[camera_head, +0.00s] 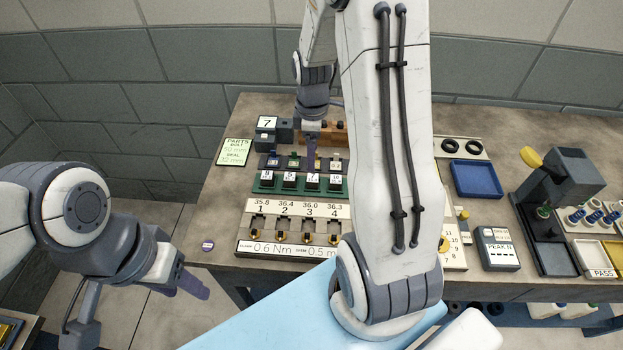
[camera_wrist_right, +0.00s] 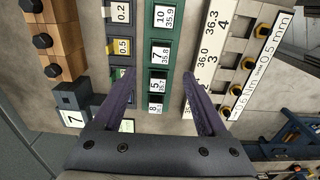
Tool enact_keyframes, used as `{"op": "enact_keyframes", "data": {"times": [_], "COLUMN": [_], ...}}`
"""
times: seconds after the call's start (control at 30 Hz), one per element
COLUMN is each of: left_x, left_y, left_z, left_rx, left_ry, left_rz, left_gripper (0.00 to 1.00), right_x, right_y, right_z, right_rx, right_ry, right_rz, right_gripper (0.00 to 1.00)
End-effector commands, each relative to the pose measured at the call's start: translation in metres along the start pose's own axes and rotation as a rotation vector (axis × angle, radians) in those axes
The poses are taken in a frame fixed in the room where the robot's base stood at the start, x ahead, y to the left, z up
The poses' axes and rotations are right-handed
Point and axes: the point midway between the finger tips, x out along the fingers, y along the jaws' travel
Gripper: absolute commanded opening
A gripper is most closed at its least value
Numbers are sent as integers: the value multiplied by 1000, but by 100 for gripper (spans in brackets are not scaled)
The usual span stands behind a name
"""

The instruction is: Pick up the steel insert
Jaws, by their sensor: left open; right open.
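A green rack (camera_head: 341,191) on the bench holds several dark blocks with white number labels; which is the steel insert I cannot tell. In the right wrist view the rack (camera_wrist_right: 172,14) shows labels 10, 7, 5 and 8. My right gripper (camera_head: 311,163) hangs over the back of the rack. In the wrist view (camera_wrist_right: 158,76) its fingers are open and apart, with the block labelled 5 (camera_wrist_right: 157,86) between them in the picture and the block labelled 7 (camera_wrist_right: 160,53) just beyond. Nothing is held. My left gripper (camera_head: 192,286) is open and empty, left of the bench over the floor.
A fixture row (camera_head: 282,209) with labels 2, 3 and 4 lies in front of the rack. A dark shim strip (camera_wrist_right: 119,32) and wooden blocks (camera_wrist_right: 52,40) lie beside it. A blue tray (camera_head: 476,179) and a dark press (camera_head: 560,185) stand right. My right arm hides part of the bench.

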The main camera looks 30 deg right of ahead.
Motion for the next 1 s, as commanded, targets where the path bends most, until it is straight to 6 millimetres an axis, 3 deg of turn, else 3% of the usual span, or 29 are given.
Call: {"op": "enact_keyframes", "data": {"times": [0.1, 0.37, 0.7, 1.0], "left_x": [-3, -7, -21, -21], "left_y": [0, 0, 2, 2], "left_z": [0, 0, -1, -1], "left_rx": [0, 0, -1, -1], "left_ry": [0, 0, 0, 0], "left_rz": [0, 0, 0, 0], "left_gripper": [50, 50, 50, 50], "right_x": [20, 41, 83, 89], "right_y": [-2, -2, -2, -1], "right_z": [0, -1, 1, 1], "right_rx": [-1, -1, 0, 0], "right_ry": [-2, -1, -1, 0], "right_rz": [-7, -3, -4, 0], "right_gripper": [75, 75, 75, 75]}}
